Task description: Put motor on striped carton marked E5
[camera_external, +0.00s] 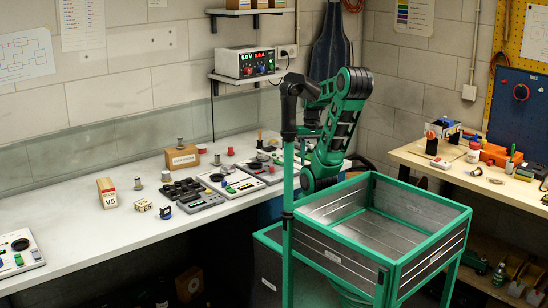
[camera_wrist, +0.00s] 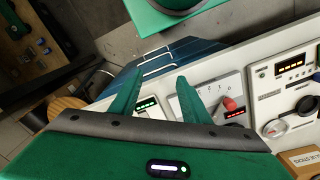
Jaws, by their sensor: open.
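A small pale carton (camera_external: 143,205) whose mark looks like E5 sits near the front edge of the white bench; its stripes are too small to make out. Several small silver cylinders that look like motors are on the bench: one (camera_external: 138,183) stands behind that carton, one (camera_external: 165,175) stands to its right, and another (camera_external: 180,142) is on a brown box. I cannot tell which is the task's motor. My gripper (camera_wrist: 157,78) is open and empty, over the bench's right part in the wrist view. In the external view it is hidden behind my arm.
A taller carton marked V5 (camera_external: 107,192) stands left of the small carton. Black trays (camera_external: 181,190) and panel instruments (camera_external: 230,181) crowd the bench to the right. A brown labelled box (camera_external: 182,158) stands at the back.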

